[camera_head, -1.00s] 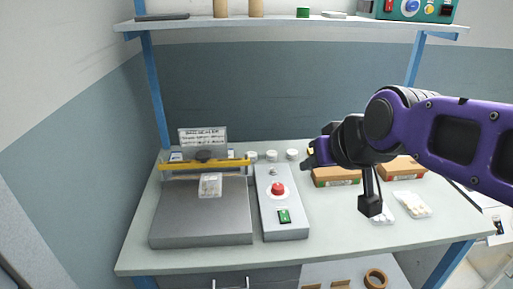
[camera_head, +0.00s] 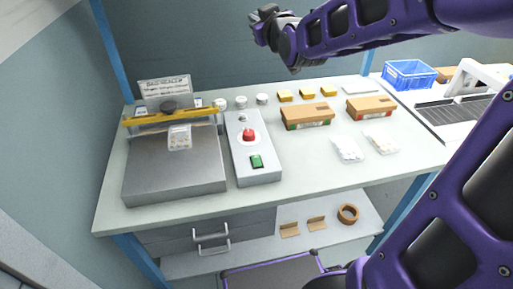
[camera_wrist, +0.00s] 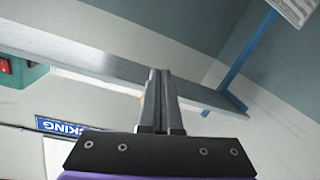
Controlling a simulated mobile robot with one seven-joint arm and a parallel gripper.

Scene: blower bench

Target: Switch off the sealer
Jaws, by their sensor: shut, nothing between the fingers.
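The sealer (camera_head: 173,170) is a grey flat box with a yellow bar (camera_head: 170,117) across its back and a small clear bag (camera_head: 180,138) at the bar. A sign (camera_head: 165,93) stands behind it. Just right of it is a grey control box (camera_head: 255,170) with a red mushroom button (camera_head: 248,134), a green rocker switch (camera_head: 256,161) and a small knob at its far end. My gripper (camera_head: 256,18) is high above the back of the bench, well apart from the control box. In the wrist view my gripper (camera_wrist: 160,75) is shut and empty, facing the shelf and wall.
Two brown cartons (camera_head: 307,116) (camera_head: 371,108), small bags (camera_head: 348,148), white jars (camera_head: 240,101) and yellow blocks (camera_head: 307,94) are on the bench. A blue crate (camera_head: 409,74) is at right. The upper shelf (camera_wrist: 110,75) shows in the wrist view. The front right benchtop is clear.

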